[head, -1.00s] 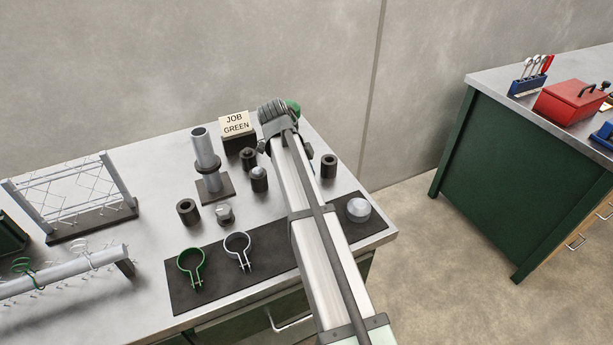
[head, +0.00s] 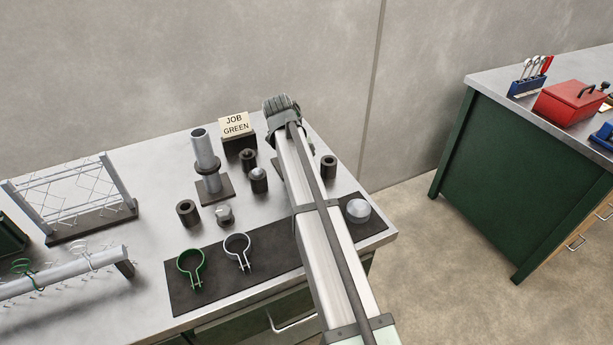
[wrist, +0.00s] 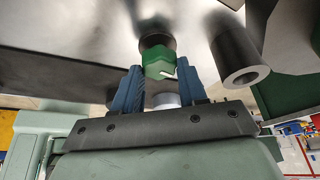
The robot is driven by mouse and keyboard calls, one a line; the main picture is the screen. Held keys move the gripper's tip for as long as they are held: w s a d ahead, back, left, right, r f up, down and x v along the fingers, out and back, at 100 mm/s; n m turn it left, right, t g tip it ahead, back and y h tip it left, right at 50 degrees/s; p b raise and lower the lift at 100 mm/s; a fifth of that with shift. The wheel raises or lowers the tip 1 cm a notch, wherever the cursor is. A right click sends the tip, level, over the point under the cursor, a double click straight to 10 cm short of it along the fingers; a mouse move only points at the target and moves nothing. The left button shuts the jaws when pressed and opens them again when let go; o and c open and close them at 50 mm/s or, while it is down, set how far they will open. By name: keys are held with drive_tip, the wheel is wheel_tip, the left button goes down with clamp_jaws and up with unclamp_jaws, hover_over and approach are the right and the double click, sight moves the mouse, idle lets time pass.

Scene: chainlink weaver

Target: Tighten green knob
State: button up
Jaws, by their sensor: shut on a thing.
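The green knob (wrist: 157,62) shows in the wrist view between the blue fingers of my gripper (wrist: 160,82). My gripper is shut on it. A dark round piece (wrist: 156,40) sits directly behind the knob; I cannot tell whether they touch. In the head view my arm hides the knob and the fingers, and only the back of my gripper's wrist (head: 284,112) shows, near the back right of the bench.
A sign reading JOB GREEN (head: 234,124) stands left of my wrist. A grey post (head: 206,155), several dark sockets and a dark mat (head: 215,285) with a green ring clamp (head: 190,267) and a silver one (head: 237,250) lie to the left. A silver dome (head: 358,210) is right of my arm.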

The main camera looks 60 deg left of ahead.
drive_tip(key=o, duration=1)
drive_tip(key=shift+o, duration=0.2)
